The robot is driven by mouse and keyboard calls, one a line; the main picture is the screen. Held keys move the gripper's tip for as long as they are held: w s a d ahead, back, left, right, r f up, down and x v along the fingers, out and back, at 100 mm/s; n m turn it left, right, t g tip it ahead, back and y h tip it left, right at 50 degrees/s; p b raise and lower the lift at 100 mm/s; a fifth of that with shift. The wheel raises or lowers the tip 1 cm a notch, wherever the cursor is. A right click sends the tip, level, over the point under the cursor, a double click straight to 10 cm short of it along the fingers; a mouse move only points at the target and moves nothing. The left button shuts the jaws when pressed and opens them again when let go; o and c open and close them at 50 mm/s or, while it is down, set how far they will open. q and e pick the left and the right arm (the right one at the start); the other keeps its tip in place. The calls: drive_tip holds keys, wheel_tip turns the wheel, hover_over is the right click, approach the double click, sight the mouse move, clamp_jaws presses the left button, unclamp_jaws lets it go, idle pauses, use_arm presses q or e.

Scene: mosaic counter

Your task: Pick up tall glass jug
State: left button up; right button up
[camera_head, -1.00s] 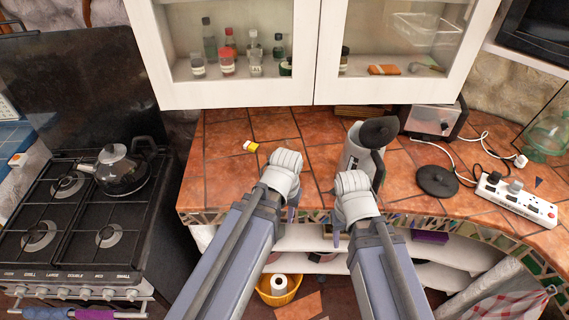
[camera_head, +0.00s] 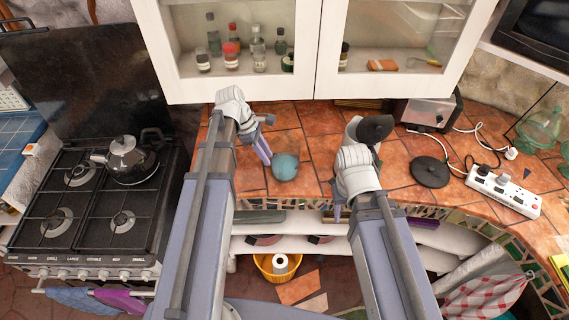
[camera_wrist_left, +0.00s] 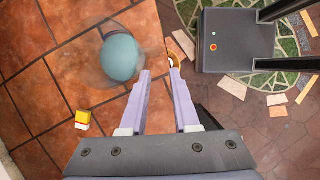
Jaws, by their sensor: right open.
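A rounded teal object (camera_head: 285,166) stands on the tiled counter, left of centre. In the left wrist view it shows as a teal top (camera_wrist_left: 119,57) with faint clear glass around it, which looks like the tall glass jug; its full outline is hard to tell. My left gripper (camera_head: 267,140) is open and empty, just left of it. In the wrist view the fingers (camera_wrist_left: 159,70) are apart, with the teal top beside the left one, not between them. My right gripper (camera_head: 338,208) is open near the counter's front edge, its fingers mostly hidden.
A grey jug with a dark lid (camera_head: 375,130) stands behind my right gripper. A black lid (camera_head: 430,172), power strip (camera_head: 503,190), toaster (camera_head: 428,112) and green glass vessel (camera_head: 541,130) are to the right. The stove holds a kettle (camera_head: 125,158).

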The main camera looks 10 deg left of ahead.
use_arm(q)
drive_tip(key=b, duration=0.6)
approach(281, 185)
drive_tip(key=shift+d, duration=0.5)
drive_tip(key=shift+w+d+f, duration=0.25)
drive_tip(key=shift+w+f, duration=0.25)
drive_tip(key=shift+f, duration=0.1)
drive_tip(key=b+x, duration=0.5)
drive_tip(key=shift+s+d+f, duration=0.1)
drive_tip(key=shift+d, duration=0.05)
clamp_jaws()
idle(0.4)
